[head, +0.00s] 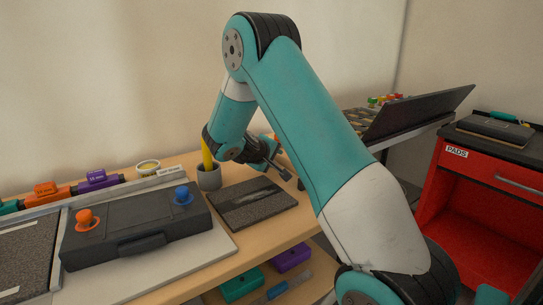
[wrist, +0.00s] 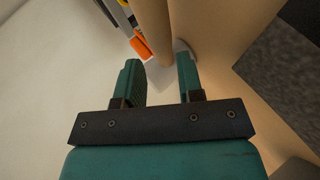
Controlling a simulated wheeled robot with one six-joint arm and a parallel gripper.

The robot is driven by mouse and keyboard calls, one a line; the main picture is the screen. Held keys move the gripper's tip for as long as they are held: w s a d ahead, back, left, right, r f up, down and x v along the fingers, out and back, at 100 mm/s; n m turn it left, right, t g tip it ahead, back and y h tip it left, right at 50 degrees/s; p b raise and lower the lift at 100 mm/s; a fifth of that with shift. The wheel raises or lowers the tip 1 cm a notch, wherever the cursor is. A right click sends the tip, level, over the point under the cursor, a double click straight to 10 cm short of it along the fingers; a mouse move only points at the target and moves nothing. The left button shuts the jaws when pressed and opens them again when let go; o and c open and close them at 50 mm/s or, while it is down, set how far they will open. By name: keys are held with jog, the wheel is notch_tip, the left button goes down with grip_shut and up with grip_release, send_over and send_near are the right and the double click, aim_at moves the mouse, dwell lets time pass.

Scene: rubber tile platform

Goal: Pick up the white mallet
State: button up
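My gripper (wrist: 160,78) is open, with its two teal fingers apart. In the wrist view a tan, rod-like handle (wrist: 153,28) runs down from the top edge and ends just ahead of the gap between the fingers. A pale whitish piece (wrist: 183,46) shows by its lower end, partly behind the right finger; I take these to be the white mallet, but cannot be sure. No contact with the fingers is clear. In the head view my gripper (head: 278,164) is low over the right part of the bench, and the mallet cannot be made out there.
A grey cup (head: 209,178) with a yellow item stands left of my gripper. A dark mat (head: 250,206) and a black case (head: 138,232) with orange and blue knobs lie in front. An orange item (wrist: 140,45) is near the handle. A red cabinet (head: 475,192) stands right.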

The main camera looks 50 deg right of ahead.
aim_at(277, 158)
jog(key=x, duration=0.5)
jog(key=shift+w+d+f, duration=0.1)
jog(key=shift+w, duration=0.25)
grip_shut()
